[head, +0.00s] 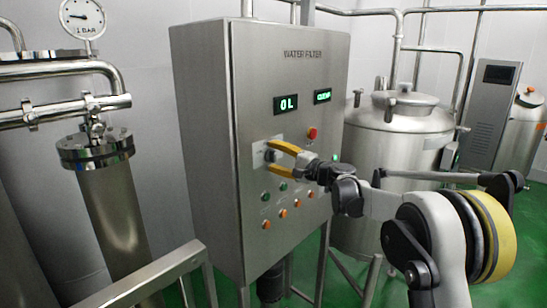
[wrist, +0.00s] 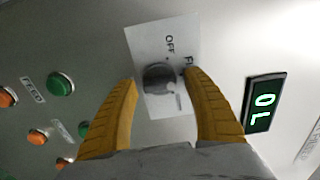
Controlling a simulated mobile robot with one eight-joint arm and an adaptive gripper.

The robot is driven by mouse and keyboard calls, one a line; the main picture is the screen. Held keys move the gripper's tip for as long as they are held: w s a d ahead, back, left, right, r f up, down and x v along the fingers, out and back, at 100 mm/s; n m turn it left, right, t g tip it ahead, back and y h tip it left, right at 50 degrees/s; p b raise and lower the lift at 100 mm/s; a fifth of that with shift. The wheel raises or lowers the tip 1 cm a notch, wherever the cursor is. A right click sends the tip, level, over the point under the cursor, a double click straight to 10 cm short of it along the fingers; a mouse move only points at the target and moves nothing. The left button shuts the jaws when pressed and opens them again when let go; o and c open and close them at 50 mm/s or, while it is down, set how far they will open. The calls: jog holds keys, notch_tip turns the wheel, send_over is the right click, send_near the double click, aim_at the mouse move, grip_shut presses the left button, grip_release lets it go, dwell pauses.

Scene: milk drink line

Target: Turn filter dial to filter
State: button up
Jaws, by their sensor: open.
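The filter dial (wrist: 158,78) is a dark grey round knob on a white label plate (wrist: 148,42). The plate reads OFF, and a second word starting "FI" is partly hidden by the right finger. I cannot clearly tell which mark the dial points at. My gripper (wrist: 161,77) is open, with one yellow finger on each side of the dial; I cannot tell whether they touch it. In the head view my gripper (head: 269,153) reaches the plate on the front of the WATER FILTER cabinet (head: 290,75), and its fingers partly cover the dial.
A green display (head: 286,103) reads 0L, beside a second lit display (head: 322,95). A red button (head: 312,133) sits above my gripper. Several green and orange buttons (head: 283,213) lie below. A steel tank (head: 395,150) stands right of the cabinet, and a railing (head: 150,278) at front left.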

jog(key=v, duration=1.2)
jog(key=shift+s+a, duration=0.1)
jog(key=s+d+f+n+g+h+b, duration=0.1)
jog(key=s+d+f+n+h+b, duration=0.2)
jog(key=s+f, duration=0.6)
jog(key=s+d+f+n+g+h+b, duration=0.15)
jog(key=s+f+h+b, duration=0.35)
jog(key=s, duration=0.7)
jog(key=s+d+f+n+g+h+b, duration=0.1)
jog(key=s+d+f+h+b, duration=0.15)
jog(key=s+f+b, duration=0.6)
jog(key=s+d+f+n+h, duration=0.1)
jog(key=s+d+f+h, duration=0.1)
jog(key=s+d+f, duration=0.2)
jog(key=s+d+f+n+h, duration=0.1)
jog(key=s+d+f, duration=0.3)
jog(key=s, duration=0.6)
jog(key=shift+d+h+b, duration=0.35)
jog(key=shift+d, duration=0.05)
jog(key=shift+g, duration=0.25)
